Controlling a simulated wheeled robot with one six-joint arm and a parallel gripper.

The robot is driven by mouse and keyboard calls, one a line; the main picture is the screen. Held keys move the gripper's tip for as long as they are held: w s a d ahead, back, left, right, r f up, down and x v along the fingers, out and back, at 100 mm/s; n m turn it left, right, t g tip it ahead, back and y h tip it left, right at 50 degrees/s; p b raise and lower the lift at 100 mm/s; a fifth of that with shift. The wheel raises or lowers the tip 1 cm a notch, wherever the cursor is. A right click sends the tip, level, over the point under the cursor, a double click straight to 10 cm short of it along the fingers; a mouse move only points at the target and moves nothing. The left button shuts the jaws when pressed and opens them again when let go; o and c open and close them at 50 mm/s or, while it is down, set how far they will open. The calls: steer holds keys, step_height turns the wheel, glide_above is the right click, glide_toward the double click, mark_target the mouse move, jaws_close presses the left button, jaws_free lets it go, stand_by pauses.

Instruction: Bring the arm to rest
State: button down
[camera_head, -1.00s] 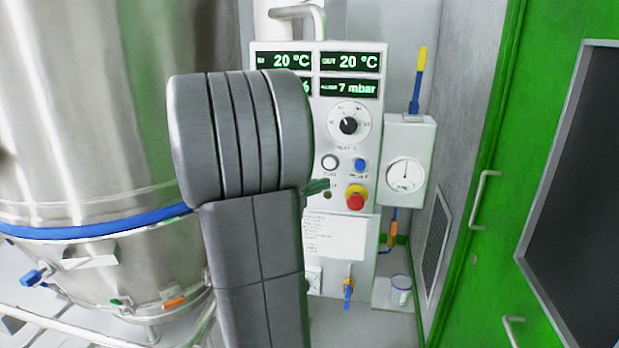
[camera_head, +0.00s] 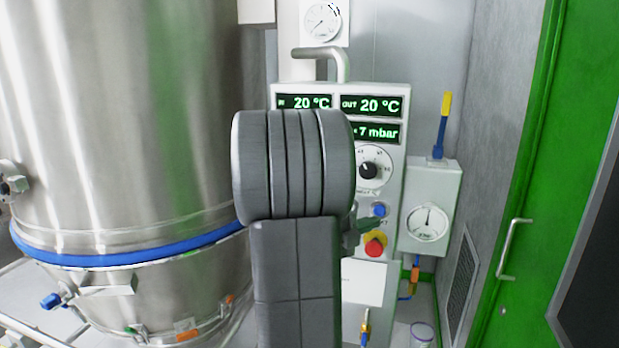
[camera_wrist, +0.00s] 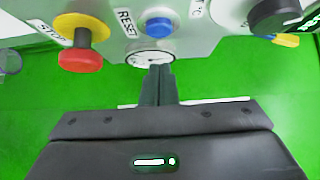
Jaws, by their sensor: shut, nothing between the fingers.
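My gripper (camera_wrist: 158,72) shows in the wrist view with its dark fingers together and nothing between them. Its fingertips point toward the control panel (camera_wrist: 190,35), just below the blue RESET button (camera_wrist: 159,27). The red STOP button (camera_wrist: 80,60) on a yellow collar is to the left of the fingers. In the head view my grey arm stands in front of the panel and hides its left part. A bit of my gripper (camera_head: 368,226) shows at the arm's right side, near the red stop button (camera_head: 375,245). I cannot tell whether it touches the panel.
A large steel vessel (camera_head: 130,110) with a blue band stands to the left of my arm. A gauge box (camera_head: 430,190) with a blue and yellow lever is right of the panel. A green door (camera_head: 560,200) with a handle is at the right.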

steer(key=shift+b+v, duration=0.55)
steer(key=shift+v, duration=1.3)
steer(key=shift+s+r, duration=0.1)
steer(key=shift+s, duration=0.1)
